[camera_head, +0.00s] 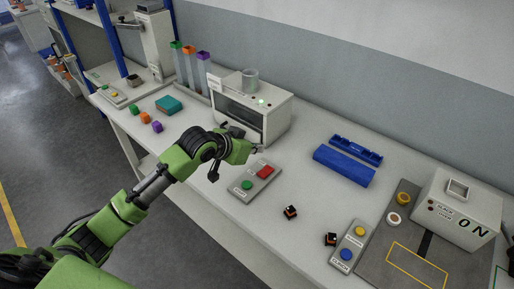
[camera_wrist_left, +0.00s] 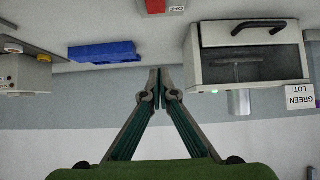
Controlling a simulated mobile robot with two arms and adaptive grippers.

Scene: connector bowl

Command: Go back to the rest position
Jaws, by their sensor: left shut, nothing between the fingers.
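My left arm comes in from the left in the head view, and its green wrist end with the left gripper (camera_head: 252,146) is over the table in front of the white oven-like box (camera_head: 272,118). The fingers are hard to make out there. In the left wrist view, which is upside down, the left gripper (camera_wrist_left: 159,73) is shut with nothing between its fingertips. The box (camera_wrist_left: 250,60) shows to the right of the fingers, apart from them. My right gripper is not in view.
A red-and-green button panel (camera_head: 255,182) lies in front of the box. Two small dark connectors (camera_head: 290,212) (camera_head: 330,239), a blue case (camera_head: 344,166) and a labelled machine (camera_head: 458,208) are further right. Coloured cubes (camera_head: 145,117) lie left, before tall tubes (camera_head: 190,70).

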